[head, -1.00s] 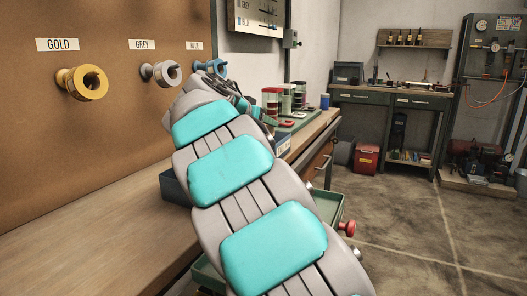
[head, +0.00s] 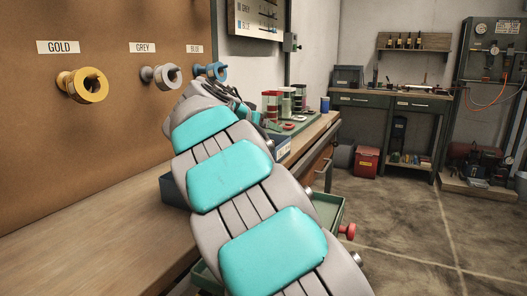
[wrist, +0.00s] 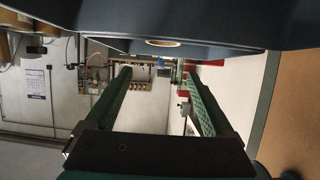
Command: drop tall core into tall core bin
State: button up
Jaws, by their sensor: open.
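My gripper (wrist: 158,76) is open, with two green fingers well apart and nothing visible between them. In the head view it is mostly hidden at the far end of my arm (head: 236,98). A dark blue-grey surface (wrist: 225,30) crosses the top of the wrist view, close to the fingers. A tan ring or opening (wrist: 162,43) shows in it; I cannot tell whether this is a core. In the head view, a dark blue box (head: 173,191) sits on the bench, partly behind my arm. No bin label is readable, and I cannot clearly make out a tall core.
The board on the left holds gold (head: 82,86), grey (head: 160,76) and blue (head: 210,71) spools. Red and green stacked items (head: 298,100) stand farther along the bench. The near left bench top (head: 90,225) is clear.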

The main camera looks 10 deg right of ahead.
jog(key=v, duration=0.7)
jog(key=shift+s+a+r, duration=0.2)
jog(key=shift+s, duration=0.1)
